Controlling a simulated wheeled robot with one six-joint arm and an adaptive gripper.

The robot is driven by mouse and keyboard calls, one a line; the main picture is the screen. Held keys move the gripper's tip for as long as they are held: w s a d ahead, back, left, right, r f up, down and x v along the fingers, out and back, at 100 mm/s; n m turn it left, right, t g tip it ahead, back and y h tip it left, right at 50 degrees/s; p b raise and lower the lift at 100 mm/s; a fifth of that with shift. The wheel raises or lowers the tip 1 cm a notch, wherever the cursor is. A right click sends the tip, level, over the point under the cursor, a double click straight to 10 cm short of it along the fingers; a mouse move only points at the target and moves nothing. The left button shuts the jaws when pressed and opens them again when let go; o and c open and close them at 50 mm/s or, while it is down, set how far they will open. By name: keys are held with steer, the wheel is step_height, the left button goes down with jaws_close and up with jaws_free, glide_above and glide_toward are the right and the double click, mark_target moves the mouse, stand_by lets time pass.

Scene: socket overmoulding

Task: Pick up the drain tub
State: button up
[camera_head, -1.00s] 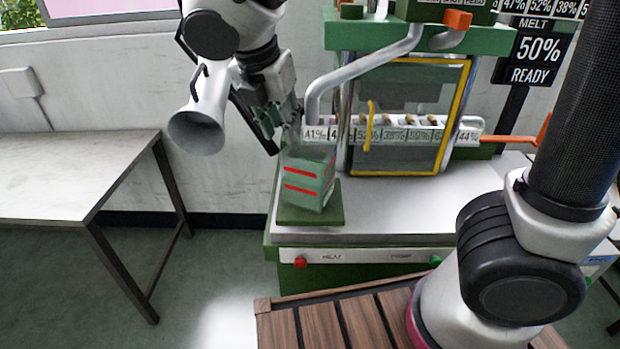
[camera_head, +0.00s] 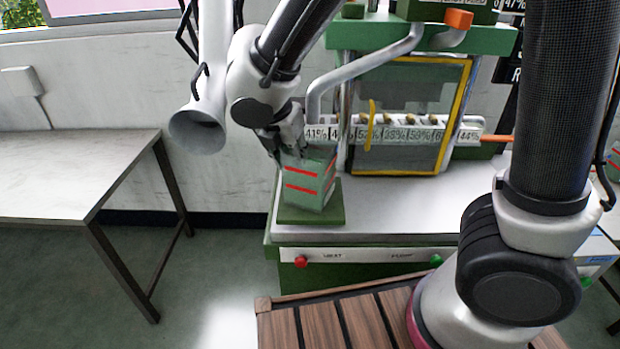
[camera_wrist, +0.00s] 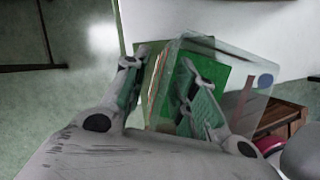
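The drain tub (camera_head: 308,182) is a clear greenish box with red stripes on its sides. It stands upright on a green square pad (camera_head: 335,215) at the front left of the machine's table. My gripper (camera_head: 293,150) is over the tub's top left edge, pointing down. In the wrist view my gripper (camera_wrist: 163,62) has its fingers apart, one on each side of the tub's striped wall, with the right finger overlapping the clear tub (camera_wrist: 240,75). I cannot tell whether either finger touches the wall.
Behind the tub is the green machine with a yellow-framed window (camera_head: 410,115) and a row of percentage labels (camera_head: 395,134). A grey pipe (camera_head: 350,70) bends down close to my gripper's right. A white funnel (camera_head: 197,130) hangs left. An empty table (camera_head: 70,175) stands at left.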

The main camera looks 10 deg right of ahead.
jaws_close()
steer(key=shift+a+r, duration=0.1)
